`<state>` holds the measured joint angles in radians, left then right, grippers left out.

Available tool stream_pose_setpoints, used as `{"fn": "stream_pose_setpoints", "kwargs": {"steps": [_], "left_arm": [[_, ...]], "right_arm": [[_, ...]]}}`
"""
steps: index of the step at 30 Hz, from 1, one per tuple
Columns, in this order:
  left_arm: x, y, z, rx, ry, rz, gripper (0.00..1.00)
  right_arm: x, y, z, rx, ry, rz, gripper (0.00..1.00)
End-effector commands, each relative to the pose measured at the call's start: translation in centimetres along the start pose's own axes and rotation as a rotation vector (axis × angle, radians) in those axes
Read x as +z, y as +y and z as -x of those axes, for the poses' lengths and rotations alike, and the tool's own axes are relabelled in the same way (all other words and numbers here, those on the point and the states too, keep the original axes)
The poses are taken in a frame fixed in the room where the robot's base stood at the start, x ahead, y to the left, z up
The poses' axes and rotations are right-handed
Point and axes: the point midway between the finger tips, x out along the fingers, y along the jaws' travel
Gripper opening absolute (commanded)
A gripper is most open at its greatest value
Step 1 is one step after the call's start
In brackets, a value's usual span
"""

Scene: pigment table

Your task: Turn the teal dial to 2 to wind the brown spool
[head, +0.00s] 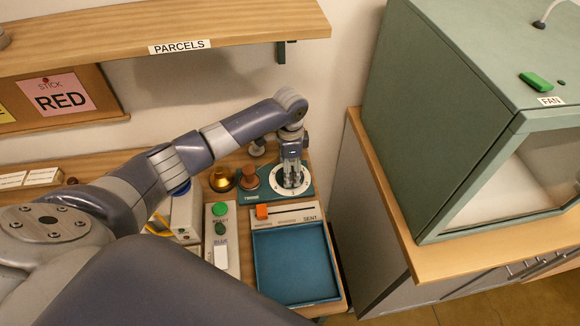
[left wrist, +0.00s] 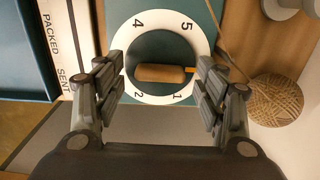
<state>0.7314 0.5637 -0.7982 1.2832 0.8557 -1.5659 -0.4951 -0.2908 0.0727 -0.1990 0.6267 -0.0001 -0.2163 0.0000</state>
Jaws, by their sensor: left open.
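The teal dial (left wrist: 150,48) sits inside a white number ring (left wrist: 125,40) on the teal base marked TWINE (head: 252,197). A wooden grip bar (left wrist: 160,73) crosses the dial, its lighter end pointing right, between 5 and 1. The 4 and 2 also show; no 3 is visible. My left gripper (head: 292,182) is over the dial. In the left wrist view its open fingers (left wrist: 160,76) stand either side of the bar, with gaps. The brown spool (head: 249,178) stands left of the dial. My right gripper is not in view.
A twine ball (left wrist: 275,100) lies beside the base. A blue tray (head: 295,265) with an orange slider (head: 262,211) is in front. The PARCELS shelf (head: 230,25) overhangs behind; a green cabinet (head: 440,110) stands right.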

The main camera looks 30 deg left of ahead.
Motion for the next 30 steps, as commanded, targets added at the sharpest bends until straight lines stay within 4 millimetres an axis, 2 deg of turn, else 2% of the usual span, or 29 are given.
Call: {"fn": "stream_pose_setpoints", "kwargs": {"steps": [1, 2, 7, 19, 30], "left_arm": [[0.0, 0.0, 0.0, 0.0, 0.0, 0.0, 0.65], [0.0, 0.0, 0.0, 0.0, 0.0, 0.0, 0.6], [0.0, 0.0, 0.0, 0.001, 0.0, 0.0, 0.22], [0.0, 0.0, 0.1, 0.0, 0.0, -0.038, 0.21], [-0.1, 0.0, 0.2, 0.001, 0.001, -0.289, 0.21]], "right_arm": [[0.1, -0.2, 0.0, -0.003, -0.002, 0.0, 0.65], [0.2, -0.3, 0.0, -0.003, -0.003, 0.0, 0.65], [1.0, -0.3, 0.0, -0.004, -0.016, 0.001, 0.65], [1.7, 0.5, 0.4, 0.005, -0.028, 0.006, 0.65], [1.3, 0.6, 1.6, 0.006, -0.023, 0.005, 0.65]]}}
